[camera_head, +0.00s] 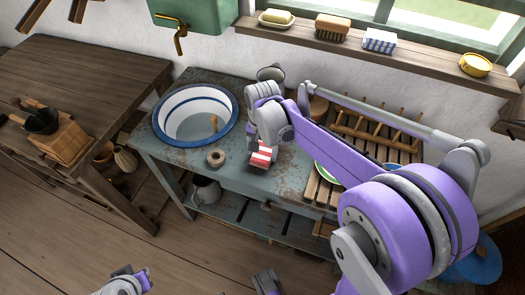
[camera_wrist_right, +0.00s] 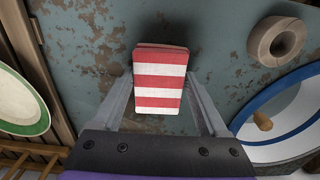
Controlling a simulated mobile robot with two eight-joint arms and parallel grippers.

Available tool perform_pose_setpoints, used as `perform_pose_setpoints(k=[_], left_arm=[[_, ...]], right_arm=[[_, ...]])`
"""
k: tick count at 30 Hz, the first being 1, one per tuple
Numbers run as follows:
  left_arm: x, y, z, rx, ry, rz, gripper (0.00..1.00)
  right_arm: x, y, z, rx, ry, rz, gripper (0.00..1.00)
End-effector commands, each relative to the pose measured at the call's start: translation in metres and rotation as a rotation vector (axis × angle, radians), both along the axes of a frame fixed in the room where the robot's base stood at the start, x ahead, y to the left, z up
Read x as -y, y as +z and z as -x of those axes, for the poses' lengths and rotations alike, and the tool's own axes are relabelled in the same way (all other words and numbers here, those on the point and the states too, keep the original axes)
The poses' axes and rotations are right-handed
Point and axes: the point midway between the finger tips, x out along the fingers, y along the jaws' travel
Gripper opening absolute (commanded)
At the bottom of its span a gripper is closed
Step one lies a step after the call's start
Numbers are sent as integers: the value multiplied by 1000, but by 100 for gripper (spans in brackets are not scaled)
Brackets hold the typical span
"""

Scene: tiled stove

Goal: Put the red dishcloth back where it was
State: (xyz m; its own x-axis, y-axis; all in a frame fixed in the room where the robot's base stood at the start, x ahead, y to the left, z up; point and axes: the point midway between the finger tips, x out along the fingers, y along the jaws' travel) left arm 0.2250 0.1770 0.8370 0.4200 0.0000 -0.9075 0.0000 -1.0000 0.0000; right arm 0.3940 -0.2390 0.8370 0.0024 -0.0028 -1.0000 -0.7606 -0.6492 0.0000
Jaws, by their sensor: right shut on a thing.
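The red dishcloth (camera_head: 262,156) is a folded cloth with red and white stripes. My right gripper (camera_head: 259,140) is shut on it over the blue worn washstand (camera_head: 235,176). In the right wrist view the dishcloth (camera_wrist_right: 160,82) sits between the two fingers of my right gripper (camera_wrist_right: 160,92), with the blue surface behind it. I cannot tell whether the cloth touches the top. Grey and purple parts of mine show at the bottom edge of the head view; I cannot tell the state of my left gripper from them.
A white basin with a blue rim (camera_head: 233,101) and a small ring (camera_head: 215,158) are left of the cloth. A wooden drying rack (camera_head: 400,152) with a green-rimmed plate is to the right. The windowsill (camera_head: 425,57) holds soap, a brush, a blue checked cloth (camera_head: 379,41) and a yellow tin.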

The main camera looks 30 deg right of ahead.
Motion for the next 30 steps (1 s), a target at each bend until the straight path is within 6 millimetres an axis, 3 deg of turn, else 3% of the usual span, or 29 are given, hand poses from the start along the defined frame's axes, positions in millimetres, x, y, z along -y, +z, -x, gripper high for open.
perform_pose_setpoints(k=[2,3,7,17,30], left_arm=[[0,0,0,0,0,0,0],[0,0,0,0,0,0,0],[0,0,0,0,0,0,0],[0,1,0,0,0,0,0],[0,14,-1,4,0,0,0]], right_arm=[[0,0,0,0,0,0,32],[0,0,0,0,0,0,78],[0,0,0,0,0,0,100],[0,7,0,0,0,0,100],[0,92,1,0,0,0,100]])
